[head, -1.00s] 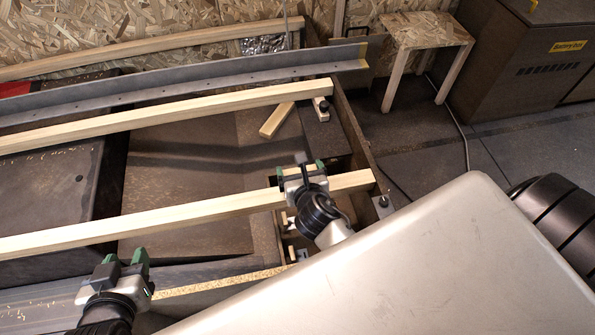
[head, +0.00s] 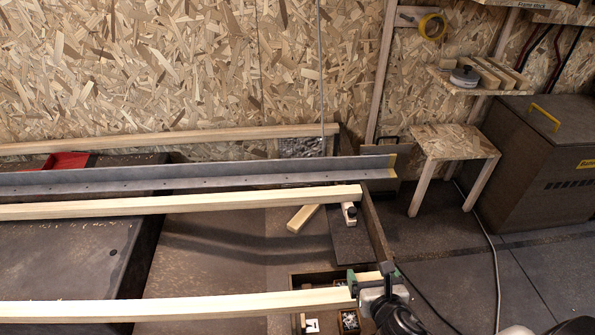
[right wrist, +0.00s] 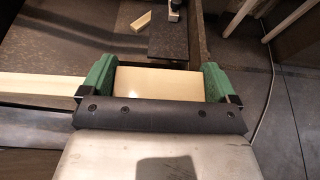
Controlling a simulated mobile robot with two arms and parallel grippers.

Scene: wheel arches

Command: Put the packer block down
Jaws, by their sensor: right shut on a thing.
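My right gripper (head: 373,282) is at the right end of the near long timber (head: 200,308). Its green fingers are shut on a pale wooden block, the packer block (head: 368,277), at the timber's end. In the right wrist view the block (right wrist: 158,82) lies crosswise between both fingers (right wrist: 157,82), with the timber (right wrist: 40,86) running off to the left. I cannot tell whether the block touches the timber. My left gripper is out of view.
A far timber (head: 180,205) runs parallel, its end by a small clamp (head: 349,212). A loose wood piece (head: 302,217) lies between the timbers. A steel angle (head: 200,180) lies behind. A small stool (head: 455,142) and a dark cabinet (head: 535,150) stand back right.

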